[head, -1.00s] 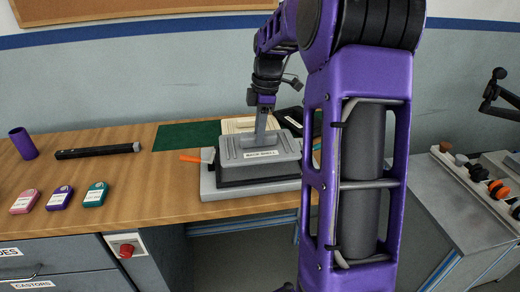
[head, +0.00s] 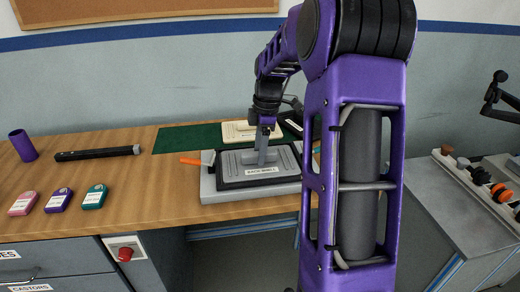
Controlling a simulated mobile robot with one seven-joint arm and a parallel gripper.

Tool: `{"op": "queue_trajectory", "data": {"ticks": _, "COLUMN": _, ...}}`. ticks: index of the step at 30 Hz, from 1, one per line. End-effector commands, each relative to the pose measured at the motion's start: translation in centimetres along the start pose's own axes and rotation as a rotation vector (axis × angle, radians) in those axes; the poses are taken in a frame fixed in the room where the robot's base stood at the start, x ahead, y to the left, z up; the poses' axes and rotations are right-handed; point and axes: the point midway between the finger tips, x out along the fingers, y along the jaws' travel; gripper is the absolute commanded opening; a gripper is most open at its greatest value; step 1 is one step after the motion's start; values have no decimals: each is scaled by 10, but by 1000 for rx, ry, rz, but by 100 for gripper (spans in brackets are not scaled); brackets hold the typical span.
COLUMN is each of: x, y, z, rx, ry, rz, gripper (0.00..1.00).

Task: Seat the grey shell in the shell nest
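The grey shell (head: 284,163), a flat ribbed panel with a white label, lies level inside the black rim of the shell nest (head: 208,184). The nest has a light grey base and sits at the bench's front edge. The shell's top is close to the rim's height; whether it is fully down all round is too small to tell. My gripper (head: 262,157) points down at the shell's middle, its grey fingers shut on a raised part there. The fingertips are small and partly merge with the shell's grey.
An orange-handled tool (head: 190,161) lies left of the nest. A cream panel (head: 236,131) lies behind it by a green mat (head: 180,139). A black bar (head: 97,153), purple cup (head: 23,146) and small coloured boxes (head: 58,200) stand left. My arm hides the bench's right end.

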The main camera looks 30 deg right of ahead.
Motion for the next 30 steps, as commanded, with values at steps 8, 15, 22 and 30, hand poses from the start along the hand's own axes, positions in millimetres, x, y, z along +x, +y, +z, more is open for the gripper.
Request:
{"op": "queue_trajectory", "data": {"ticks": 8, "x": -7, "y": 0, "z": 0, "rx": 0, "ry": 0, "rz": 1, "gripper": 59}}
{"op": "queue_trajectory", "data": {"ticks": 15, "x": -52, "y": 1, "z": 0, "rx": 1, "ry": -1, "rz": 6, "gripper": 59}}
{"op": "queue_trajectory", "data": {"ticks": 22, "x": -99, "y": 0, "z": 0, "rx": 1, "ry": -1, "rz": 3, "gripper": 59}}
{"op": "queue_trajectory", "data": {"ticks": 30, "x": -123, "y": 0, "z": 0, "rx": 0, "ry": 0, "rz": 0, "gripper": 59}}
